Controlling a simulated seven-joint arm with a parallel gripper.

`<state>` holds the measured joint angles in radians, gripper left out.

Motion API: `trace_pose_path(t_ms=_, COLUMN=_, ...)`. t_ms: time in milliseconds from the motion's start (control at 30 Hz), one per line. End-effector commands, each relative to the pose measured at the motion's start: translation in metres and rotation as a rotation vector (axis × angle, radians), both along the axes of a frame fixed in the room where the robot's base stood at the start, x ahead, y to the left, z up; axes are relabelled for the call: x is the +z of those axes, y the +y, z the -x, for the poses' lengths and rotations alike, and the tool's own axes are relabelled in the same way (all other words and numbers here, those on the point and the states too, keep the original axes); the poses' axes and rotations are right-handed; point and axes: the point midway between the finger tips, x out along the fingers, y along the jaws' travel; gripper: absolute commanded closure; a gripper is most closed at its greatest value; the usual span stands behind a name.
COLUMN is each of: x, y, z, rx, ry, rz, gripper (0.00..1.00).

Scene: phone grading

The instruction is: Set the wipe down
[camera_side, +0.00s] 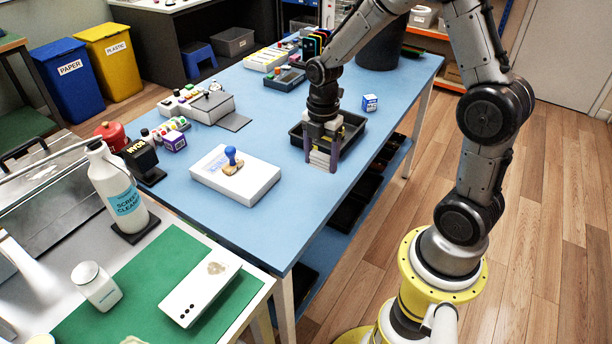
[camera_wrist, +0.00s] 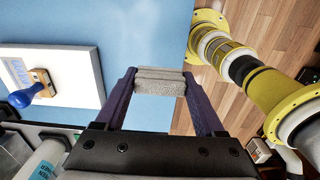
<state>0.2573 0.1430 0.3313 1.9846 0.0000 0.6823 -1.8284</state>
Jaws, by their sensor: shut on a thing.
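The wipe (camera_wrist: 160,82) is a grey, rough-textured block with a paler band on top. It is between the two purple fingers of my gripper (camera_wrist: 165,85) in the wrist view, and the fingers are shut on it. In the side view my gripper (camera_side: 322,160) points down at the blue table, in front of a shallow black tray. The pale wipe (camera_side: 320,158) shows between the fingertips there. I cannot tell whether its lower edge touches the table. A white phone (camera_side: 201,289) with a beige smudge lies on the green mat (camera_side: 150,262) at the near left.
The black tray (camera_side: 357,122) is just behind my gripper, with a small blue box (camera_side: 370,103) near it. A white pad (camera_side: 262,187) with a blue-handled stamp (camera_side: 232,158) lies to the left. A cleaner bottle (camera_side: 122,195) stands further left. Blue tabletop before my gripper is clear.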

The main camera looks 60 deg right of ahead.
Motion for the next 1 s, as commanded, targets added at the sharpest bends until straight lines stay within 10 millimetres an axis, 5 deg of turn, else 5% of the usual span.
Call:
trace_pose_path(t_ms=333, x=-0.05, y=-0.011, z=-0.041, rx=0.0, ry=0.001, rz=0.0, gripper=0.8)
trace_pose_path(t_ms=800, x=-0.091, y=-0.013, z=-0.049, rx=0.001, ry=0.002, rz=-0.001, gripper=0.8)
trace_pose_path(t_ms=1000, x=-0.091, y=-0.013, z=-0.05, rx=0.001, ry=0.0, rz=0.0, gripper=0.8)
